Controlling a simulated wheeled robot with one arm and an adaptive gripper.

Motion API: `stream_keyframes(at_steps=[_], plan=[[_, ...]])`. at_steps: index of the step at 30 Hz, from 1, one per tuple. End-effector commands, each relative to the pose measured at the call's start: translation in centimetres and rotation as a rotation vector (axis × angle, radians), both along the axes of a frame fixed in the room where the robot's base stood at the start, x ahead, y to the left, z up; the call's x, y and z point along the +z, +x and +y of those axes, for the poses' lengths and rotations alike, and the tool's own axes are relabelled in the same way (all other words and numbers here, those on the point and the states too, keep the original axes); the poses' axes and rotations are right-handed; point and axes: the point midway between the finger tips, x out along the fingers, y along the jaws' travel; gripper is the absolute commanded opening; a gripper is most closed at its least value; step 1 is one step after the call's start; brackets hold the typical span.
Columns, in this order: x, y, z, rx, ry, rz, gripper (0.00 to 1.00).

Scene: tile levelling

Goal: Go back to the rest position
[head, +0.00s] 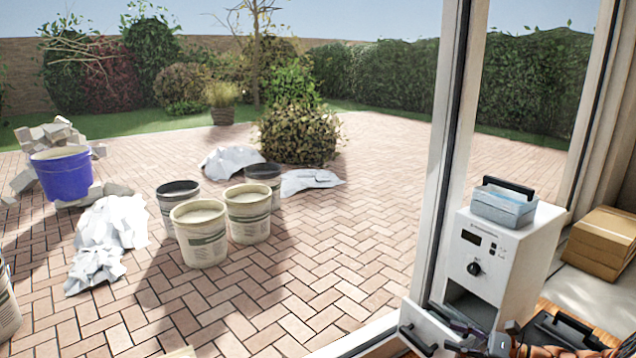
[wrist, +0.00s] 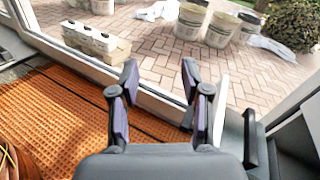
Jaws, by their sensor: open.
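My gripper (wrist: 160,76) is open and empty in the wrist view, its two dark fingers with purplish pads standing apart over the door sill. In the head view, part of my arm shows at the lower right, beside the white machine (head: 490,262) and its pulled-out drawer (head: 428,330). The fingertips are hard to make out there. No rest position is marked in either view.
A blue-grey box (head: 502,206) stands on the machine, with cardboard boxes (head: 604,236) to the right. Outside, buckets (head: 200,235) stand on brick paving.

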Motion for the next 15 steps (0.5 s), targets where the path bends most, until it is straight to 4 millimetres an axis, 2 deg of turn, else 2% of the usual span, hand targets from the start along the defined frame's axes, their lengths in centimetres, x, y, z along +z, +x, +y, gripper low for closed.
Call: stream_keyframes(at_steps=[1, 3, 8, 15], plan=[[3.0, -0.2, 2.0, 0.051, -0.027, -0.017, 0.47], [5.3, -0.8, 4.5, 0.118, -0.063, -0.035, 0.47], [10.2, -2.8, 9.7, 0.271, -0.155, -0.077, 0.47], [16.6, -7.2, 16.4, 0.492, -0.303, -0.147, 0.47]])
